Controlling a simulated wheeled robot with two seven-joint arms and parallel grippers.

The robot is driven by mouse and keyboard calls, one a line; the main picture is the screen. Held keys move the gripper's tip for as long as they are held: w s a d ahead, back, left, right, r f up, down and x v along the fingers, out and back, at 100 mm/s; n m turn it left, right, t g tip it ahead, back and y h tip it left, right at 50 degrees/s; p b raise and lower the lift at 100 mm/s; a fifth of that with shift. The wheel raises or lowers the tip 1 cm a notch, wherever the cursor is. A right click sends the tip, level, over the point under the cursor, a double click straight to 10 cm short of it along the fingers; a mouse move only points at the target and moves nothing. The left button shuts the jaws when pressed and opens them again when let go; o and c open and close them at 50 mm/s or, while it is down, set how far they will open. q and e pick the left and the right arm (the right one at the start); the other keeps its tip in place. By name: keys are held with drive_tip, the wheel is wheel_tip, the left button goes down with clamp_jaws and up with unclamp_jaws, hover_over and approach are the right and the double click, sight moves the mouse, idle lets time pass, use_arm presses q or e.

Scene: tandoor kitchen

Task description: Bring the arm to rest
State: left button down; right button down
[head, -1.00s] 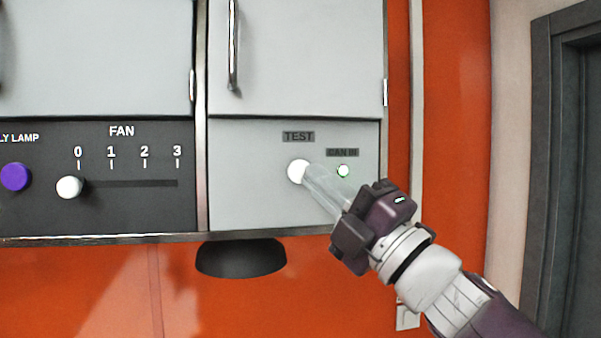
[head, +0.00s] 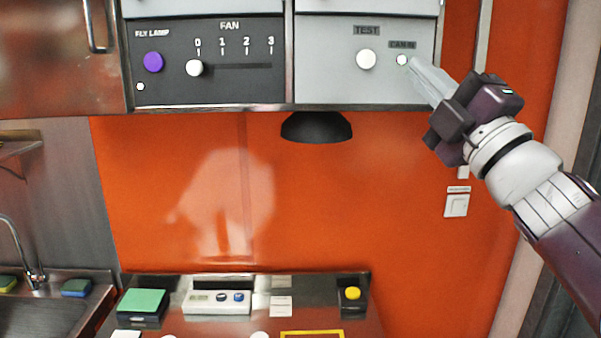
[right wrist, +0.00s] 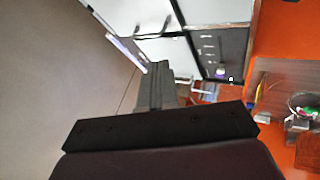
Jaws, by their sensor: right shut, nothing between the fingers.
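My right arm comes in from the right in the head view. The white TEST button (head: 366,59) is clear to the left of the fingertips. In the right wrist view the shut gripper fingers (right wrist: 155,85) point toward the cabinets. My left gripper is not in view.
The black fan panel (head: 230,70) has a white slider knob at 0 and a purple button. A black round hood (head: 316,127) hangs below the cabinets. A sink is at lower left.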

drive_tip(key=w+d+f+m+g+h, duration=0.1)
drive_tip(key=w+d+f+m+h, duration=0.25)
drive_tip(key=f+m+h, duration=0.2)
drive_tip(key=w+d+f+m+h, duration=0.3)
drive_tip(key=d+f+m+h, duration=0.1)
drive_tip(key=f+m+h, duration=0.15)
wheel_tip(320, 180, down, 18)
drive_tip(key=d+m+g+h, duration=0.2)
drive_tip(key=m+g, duration=0.4)
drive_tip(key=m, duration=0.1)
drive_tip(key=s+a+f+m+g, duration=0.1)
drive_tip(key=s+f+m+g, duration=0.15)
drive_tip(key=f, duration=0.55)
drive_tip(key=s+f+m+g, duration=0.1)
drive_tip(key=s+f+g, duration=0.25)
drive_tip(key=f, duration=0.45)
drive_tip(key=s+a+f+g+y, duration=0.1)
drive_tip(key=s+a+f+g, duration=0.1)
drive_tip(key=s+f, duration=0.4)
drive_tip(key=s+a+f+g+y, duration=0.1)
drive_tip(key=s+a+f+g, duration=0.2)
drive_tip(key=s+f+g, duration=0.2)
drive_tip(key=shift+s+a+f+m+b, duration=0.15)
drive_tip(key=shift+s+f+m+b, duration=0.25)
drive_tip(key=shift+s+f, duration=0.7)
drive_tip(key=shift+s+r, duration=0.2)
